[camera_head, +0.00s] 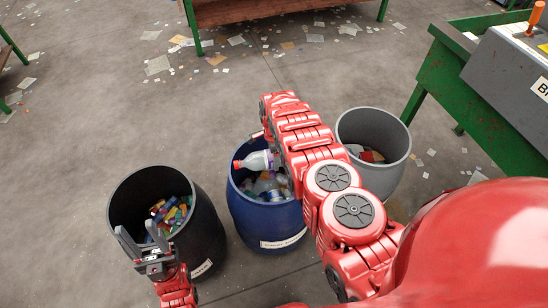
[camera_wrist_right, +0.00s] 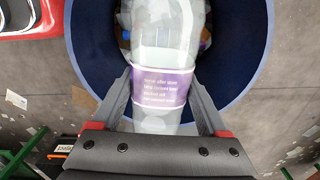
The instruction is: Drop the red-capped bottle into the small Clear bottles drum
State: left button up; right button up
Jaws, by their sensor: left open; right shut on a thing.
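The red-capped bottle (camera_head: 256,161) is clear with a purple label. It lies sideways over the mouth of the blue drum, its red cap toward the left. My right gripper (camera_wrist_right: 160,100) is shut on the bottle (camera_wrist_right: 158,45) around its label; in the head view my right arm hides most of this gripper. The blue drum (camera_head: 262,221) has a white label that seems to read "Clear" and holds several clear bottles. Its blue rim also surrounds the bottle in the right wrist view (camera_wrist_right: 250,65). My left gripper (camera_head: 138,232) is open and empty in front of the black drum.
A black drum (camera_head: 200,235) with colourful items stands left of the blue drum. A grey drum (camera_head: 401,165) with some scraps stands to its right, partly behind my right arm. A green-framed machine (camera_head: 440,75) is at the upper right. Litter lies on the floor.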

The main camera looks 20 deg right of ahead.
notch_tip(320, 180, down, 6)
jog(key=b, duration=0.4)
jog(key=shift+b, duration=0.4)
jog(key=o, duration=1.2)
jog(key=shift+s, duration=0.1)
jog(key=shift+r, duration=0.15)
